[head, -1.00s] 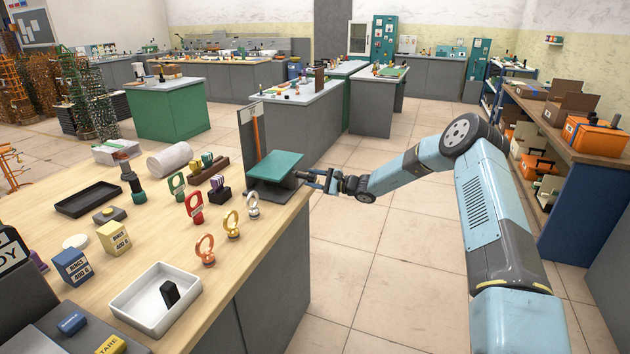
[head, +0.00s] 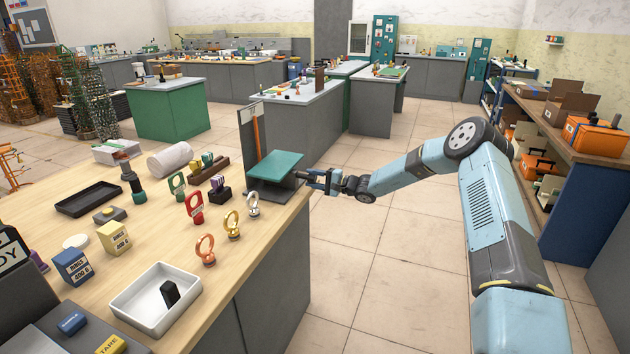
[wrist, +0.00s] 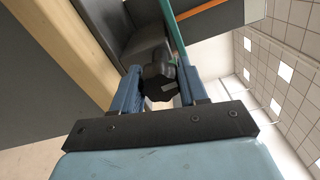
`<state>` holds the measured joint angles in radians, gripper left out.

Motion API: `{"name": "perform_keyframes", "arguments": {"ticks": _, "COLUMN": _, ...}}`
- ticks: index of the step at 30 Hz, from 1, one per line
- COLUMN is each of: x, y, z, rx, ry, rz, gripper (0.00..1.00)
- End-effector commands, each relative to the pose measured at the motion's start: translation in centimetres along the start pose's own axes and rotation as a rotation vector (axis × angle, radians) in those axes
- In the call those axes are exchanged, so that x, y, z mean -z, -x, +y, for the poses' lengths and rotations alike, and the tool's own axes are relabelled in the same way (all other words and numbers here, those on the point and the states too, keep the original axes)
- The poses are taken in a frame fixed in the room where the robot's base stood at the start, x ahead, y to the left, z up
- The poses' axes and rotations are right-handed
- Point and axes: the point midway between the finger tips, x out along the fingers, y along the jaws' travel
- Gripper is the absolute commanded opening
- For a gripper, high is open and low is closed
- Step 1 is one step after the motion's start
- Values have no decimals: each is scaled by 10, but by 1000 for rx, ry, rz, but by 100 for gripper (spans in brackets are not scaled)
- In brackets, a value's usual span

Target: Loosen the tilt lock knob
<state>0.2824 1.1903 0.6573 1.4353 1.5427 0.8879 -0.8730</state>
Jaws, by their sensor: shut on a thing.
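The tilt lock knob (wrist: 160,80) is a black lobed knob on the side of the tilting stand. In the wrist view it sits between the two blue fingers of my gripper (wrist: 158,88), which is shut on it. The stand has a teal plate (head: 276,165) over a dark grey base (head: 268,190) at the table's right corner. In the head view my gripper (head: 312,176) reaches the stand's right side from over the floor, and the knob is too small and covered to make out. The teal plate shows edge-on in the wrist view (wrist: 176,35).
An upright grey panel with an orange strip (head: 256,135) stands behind the plate. Several coloured ring jigs (head: 232,222) stand on the wooden table left of the stand. A white tray (head: 190,305) lies near the front. The floor right of the table is open.

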Motion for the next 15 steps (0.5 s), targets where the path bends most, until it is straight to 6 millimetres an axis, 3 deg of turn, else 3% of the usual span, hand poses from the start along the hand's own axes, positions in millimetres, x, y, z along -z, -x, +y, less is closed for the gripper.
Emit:
{"name": "perform_keyframes", "arguments": {"ticks": 1, "x": -8, "y": -5, "z": 6, "rx": -6, "ry": -6, "rz": -14, "gripper": 13}}
{"name": "perform_keyframes", "arguments": {"ticks": 8, "x": -8, "y": -5, "z": 7, "rx": -7, "ry": -7, "rz": -14, "gripper": 13}}
{"name": "perform_keyframes", "arguments": {"ticks": 9, "x": -8, "y": -5, "z": 7, "rx": -7, "ry": -7, "rz": -14, "gripper": 47}}
{"name": "perform_keyframes", "arguments": {"ticks": 15, "x": -5, "y": -3, "z": 5, "rx": -5, "ry": -5, "rz": -8, "gripper": 66}}
